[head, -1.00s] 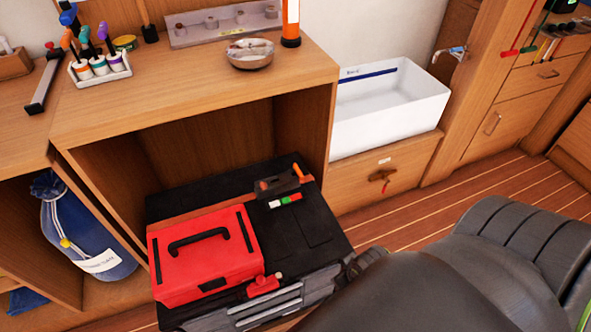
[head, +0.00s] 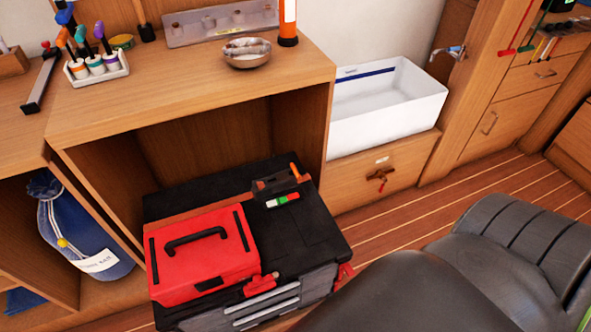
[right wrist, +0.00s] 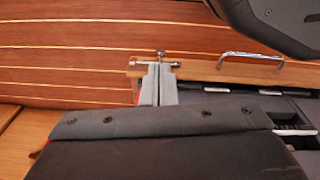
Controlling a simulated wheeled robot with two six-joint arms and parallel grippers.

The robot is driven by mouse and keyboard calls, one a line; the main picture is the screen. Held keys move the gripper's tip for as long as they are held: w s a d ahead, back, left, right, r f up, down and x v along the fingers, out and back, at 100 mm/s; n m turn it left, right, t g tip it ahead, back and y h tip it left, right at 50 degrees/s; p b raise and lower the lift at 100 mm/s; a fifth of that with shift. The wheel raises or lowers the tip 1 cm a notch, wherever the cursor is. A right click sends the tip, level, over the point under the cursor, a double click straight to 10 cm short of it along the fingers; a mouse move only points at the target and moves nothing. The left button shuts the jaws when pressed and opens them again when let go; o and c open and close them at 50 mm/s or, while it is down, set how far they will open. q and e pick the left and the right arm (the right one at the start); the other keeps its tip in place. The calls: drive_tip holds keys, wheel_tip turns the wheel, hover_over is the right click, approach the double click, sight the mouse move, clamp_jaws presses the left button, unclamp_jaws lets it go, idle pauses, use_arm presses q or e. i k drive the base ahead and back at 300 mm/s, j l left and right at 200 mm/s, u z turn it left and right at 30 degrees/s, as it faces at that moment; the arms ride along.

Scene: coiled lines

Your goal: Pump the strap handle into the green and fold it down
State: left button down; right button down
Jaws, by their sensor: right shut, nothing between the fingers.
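The ratchet (head: 276,185) is a dark block with an orange handle (head: 295,171) standing up at its right end, on top of the black case (head: 310,230). An orange strap (head: 200,213) runs from it behind the red toolbox (head: 203,258). My left gripper is not in view.
The case stands in front of an open wooden cabinet (head: 200,95). Its top panel overhangs the case's rear. A white basin (head: 390,105) stands at the right, above a drawer (head: 350,185). My dark arm covers the lower right. Striped floor (head: 460,200) is clear between them.

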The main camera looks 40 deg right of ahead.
sight(283, 176)
drive_tip(key=k+l+z, duration=0.15)
drive_tip(key=l, duration=0.45)
drive_tip(key=l+z, duration=0.15)
drive_tip(key=l, duration=0.45)
drive_tip(key=i+l+z, duration=0.1)
drive_tip(key=l, duration=0.4)
drive_tip(key=i+z, duration=0.05)
